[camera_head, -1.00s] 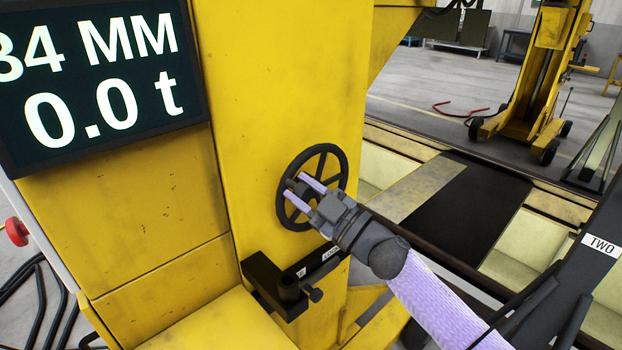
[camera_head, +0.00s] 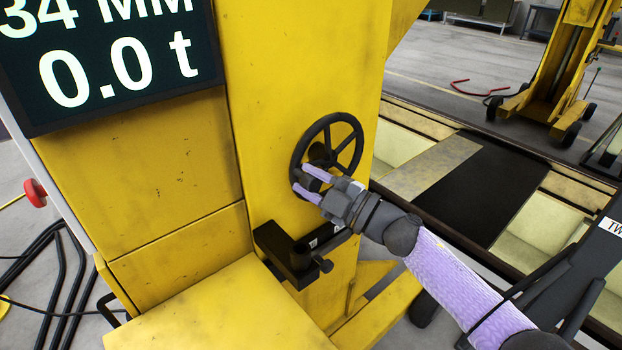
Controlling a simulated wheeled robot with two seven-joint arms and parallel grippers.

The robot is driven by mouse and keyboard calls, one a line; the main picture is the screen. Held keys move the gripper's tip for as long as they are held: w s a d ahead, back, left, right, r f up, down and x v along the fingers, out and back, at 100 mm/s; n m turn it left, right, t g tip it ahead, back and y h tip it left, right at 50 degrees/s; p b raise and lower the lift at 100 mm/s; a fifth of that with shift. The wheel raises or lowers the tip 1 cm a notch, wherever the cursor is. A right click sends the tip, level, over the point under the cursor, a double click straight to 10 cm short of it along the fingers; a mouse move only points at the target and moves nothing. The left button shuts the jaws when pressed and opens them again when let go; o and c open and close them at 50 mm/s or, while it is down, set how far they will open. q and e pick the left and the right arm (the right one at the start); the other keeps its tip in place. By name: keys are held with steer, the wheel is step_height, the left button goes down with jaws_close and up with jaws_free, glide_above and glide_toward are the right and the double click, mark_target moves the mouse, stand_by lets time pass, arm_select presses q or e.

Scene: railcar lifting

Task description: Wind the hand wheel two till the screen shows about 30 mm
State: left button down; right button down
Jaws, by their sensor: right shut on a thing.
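The black hand wheel (camera_head: 350,125) is mounted on the front of the yellow lifting column (camera_head: 270,60). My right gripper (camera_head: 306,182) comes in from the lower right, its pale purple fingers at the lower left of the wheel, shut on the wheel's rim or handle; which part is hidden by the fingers. The dark screen (camera_head: 110,65) at the upper left shows "34 MM" and "0.0 t"; its top is cut off by the picture edge. My left gripper is not in view.
A black bracket with a knob (camera_head: 295,258) juts out just below the wheel. A red button (camera_head: 36,193) sits at the column's left side, above black cables (camera_head: 50,270). A pit with rails lies to the right; another yellow lifting jack (camera_head: 555,75) stands beyond.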

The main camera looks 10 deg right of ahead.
steer(key=shift+c, duration=1.8)
jaws_free()
steer(key=shift+d, duration=0.1)
steer(key=p+v, duration=0.1)
steer(key=v, duration=0.8)
steer(key=shift+s+d+f, duration=0.15)
steer(key=shift+s+d, duration=0.15)
steer(key=shift+f, duration=0.1)
